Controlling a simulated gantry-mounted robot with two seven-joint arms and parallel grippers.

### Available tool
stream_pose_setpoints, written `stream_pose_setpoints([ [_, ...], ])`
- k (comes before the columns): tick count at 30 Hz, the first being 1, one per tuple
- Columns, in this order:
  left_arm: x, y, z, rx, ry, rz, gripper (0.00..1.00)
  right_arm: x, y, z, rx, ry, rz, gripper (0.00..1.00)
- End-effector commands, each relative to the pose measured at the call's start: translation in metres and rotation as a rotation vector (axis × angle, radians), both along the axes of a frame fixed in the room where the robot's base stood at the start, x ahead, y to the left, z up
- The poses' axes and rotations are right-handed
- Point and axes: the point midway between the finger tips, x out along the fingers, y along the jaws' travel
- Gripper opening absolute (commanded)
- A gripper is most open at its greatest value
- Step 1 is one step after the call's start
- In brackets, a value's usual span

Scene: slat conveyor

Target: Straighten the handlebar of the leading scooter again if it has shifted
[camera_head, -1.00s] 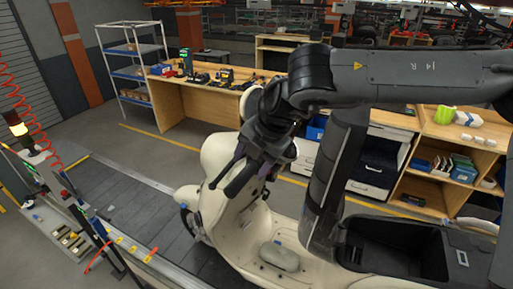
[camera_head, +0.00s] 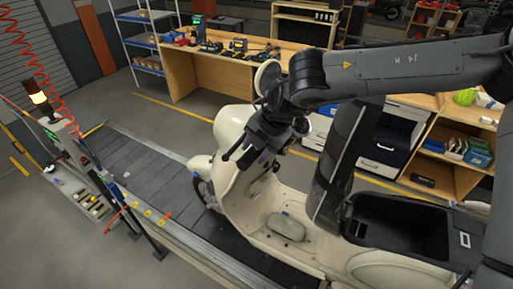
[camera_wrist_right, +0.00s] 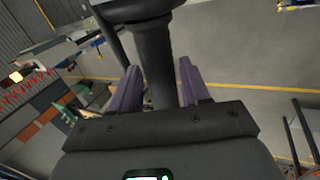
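A cream scooter (camera_head: 236,128) stands on the slat conveyor, its front wheel (camera_head: 203,188) toward the left. My right gripper (camera_head: 258,152) is at its handlebar, behind the front shield. A dark bar (camera_wrist_right: 153,62), apparently the handlebar grip, runs between the purple fingers of my right gripper (camera_wrist_right: 161,88) in the wrist view. The fingers are close on both sides of it; whether they press on it is unclear. In the head view a dark grip (camera_head: 236,147) sticks out to the left of the gripper. A round mirror (camera_head: 267,76) rises above it. The far handlebar side is hidden by my arm. My left gripper is out of view.
The slat conveyor (camera_head: 135,165) has free slats left of the front wheel. A control post with a lamp (camera_head: 39,98) stands at the left. A wooden bench (camera_head: 188,75) and shelves (camera_head: 445,170) stand behind. The scooter's open seat bin (camera_head: 400,232) is at right.

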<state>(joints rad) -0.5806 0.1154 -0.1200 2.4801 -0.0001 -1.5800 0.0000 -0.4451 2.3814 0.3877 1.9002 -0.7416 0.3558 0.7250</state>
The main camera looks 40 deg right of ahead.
Motion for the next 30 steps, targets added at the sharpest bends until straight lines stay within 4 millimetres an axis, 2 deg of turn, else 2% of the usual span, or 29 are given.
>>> stream_pose_setpoints([
  [1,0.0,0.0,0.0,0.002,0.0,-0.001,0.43,0.0,0.0,0.0,0.0,0.0,0.0,0.38],
  [8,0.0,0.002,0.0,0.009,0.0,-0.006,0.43,0.0,0.0,0.0,0.0,0.0,0.0,0.03],
  [9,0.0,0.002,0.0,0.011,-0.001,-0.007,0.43,0.0,0.0,0.0,0.0,0.0,0.0,0.27],
  [14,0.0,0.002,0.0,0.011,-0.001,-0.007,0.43,0.0,0.0,0.0,0.0,0.0,0.0,0.03],
  [22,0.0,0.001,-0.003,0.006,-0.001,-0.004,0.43,-0.004,-0.001,-0.002,-0.006,-0.003,0.013,0.02],
  [30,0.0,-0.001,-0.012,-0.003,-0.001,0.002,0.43,-0.018,-0.005,-0.011,-0.032,-0.008,0.06,0.02],
])
